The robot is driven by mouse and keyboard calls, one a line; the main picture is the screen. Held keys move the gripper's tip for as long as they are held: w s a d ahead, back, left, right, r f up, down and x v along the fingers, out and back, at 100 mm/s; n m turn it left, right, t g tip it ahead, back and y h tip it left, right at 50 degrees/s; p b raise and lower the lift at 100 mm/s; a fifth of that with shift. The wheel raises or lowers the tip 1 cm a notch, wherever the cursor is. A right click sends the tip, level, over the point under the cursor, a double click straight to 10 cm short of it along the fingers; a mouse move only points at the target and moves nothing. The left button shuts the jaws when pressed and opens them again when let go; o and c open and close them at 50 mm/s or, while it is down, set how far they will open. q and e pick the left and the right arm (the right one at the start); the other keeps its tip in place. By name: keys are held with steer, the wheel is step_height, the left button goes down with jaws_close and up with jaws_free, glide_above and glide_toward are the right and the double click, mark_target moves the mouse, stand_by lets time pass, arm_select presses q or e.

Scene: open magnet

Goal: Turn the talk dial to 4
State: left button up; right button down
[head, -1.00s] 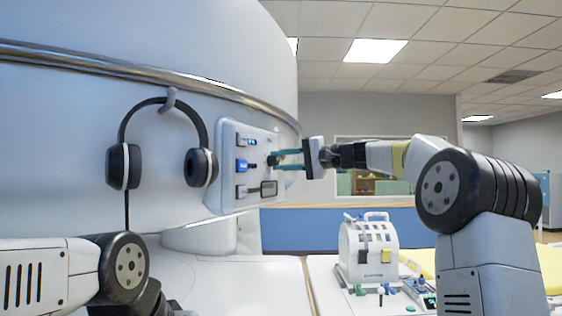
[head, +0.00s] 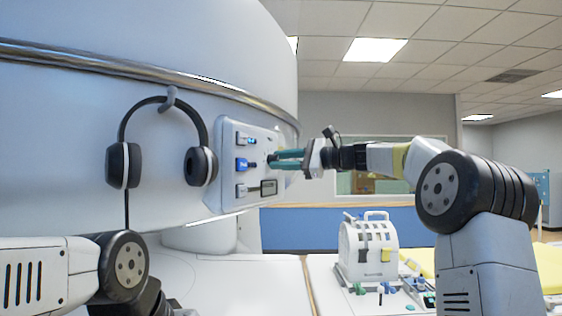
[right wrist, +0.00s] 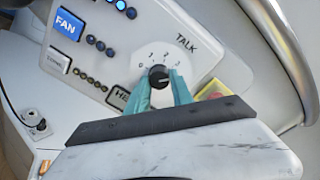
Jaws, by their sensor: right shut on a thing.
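The talk dial (right wrist: 159,76) is a small black round knob on a pale panel, under the printed word TALK. Small numbers starting at 0 curve around its upper side. A pale mark shows on the knob, but I cannot tell which number it points to. My right gripper (right wrist: 160,88) has its two teal fingers on either side of the knob and is shut on it. My left gripper is out of view; only the left arm shows.
Left of the dial, the panel carries a blue FAN button (right wrist: 68,24), a white button (right wrist: 58,60) and rows of blue lights. Headphones (head: 124,165) hang on a hook beside the panel. A white carrier-like device (head: 368,248) stands on the surface below right.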

steer(key=shift+f+m, duration=0.15)
steer(key=shift+m, duration=1.75)
steer(key=c, duration=1.1)
jaws_free()
steer(key=shift+d, duration=0.1)
steer(key=v, duration=0.7)
steer(key=shift+s+d, duration=0.2)
steer(key=shift+d, duration=0.15)
